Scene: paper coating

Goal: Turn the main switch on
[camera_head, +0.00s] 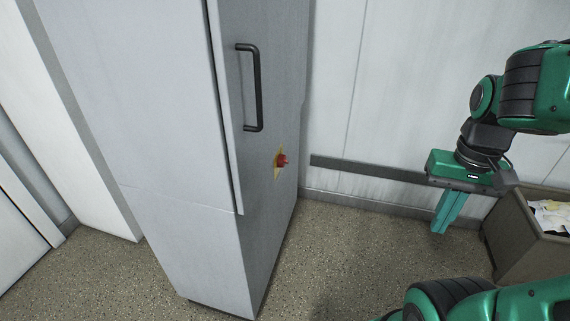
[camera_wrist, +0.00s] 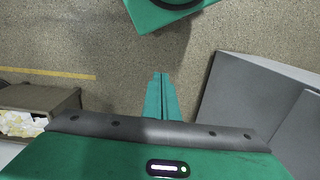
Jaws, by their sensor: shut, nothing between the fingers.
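The main switch (camera_head: 281,160) is a red knob on a yellow plate. It sits on the narrow side face of a tall grey cabinet (camera_head: 150,90), below a black vertical handle. My gripper (camera_head: 441,231) is green, points down and is to the right of the switch, well apart from it. Its fingers are together with nothing between them. In the wrist view the shut fingers of my gripper (camera_wrist: 161,75) point over the speckled floor. The switch is not seen in the wrist view. Which way the knob is turned is too small to tell.
A black handle (camera_head: 253,88) sticks out from the cabinet above the switch. A brown bin (camera_head: 510,245) with paper stands at the right, near my gripper; it also shows in the wrist view (camera_wrist: 65,102). A dark rail (camera_head: 370,170) runs along the back wall. Floor between cabinet and bin is clear.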

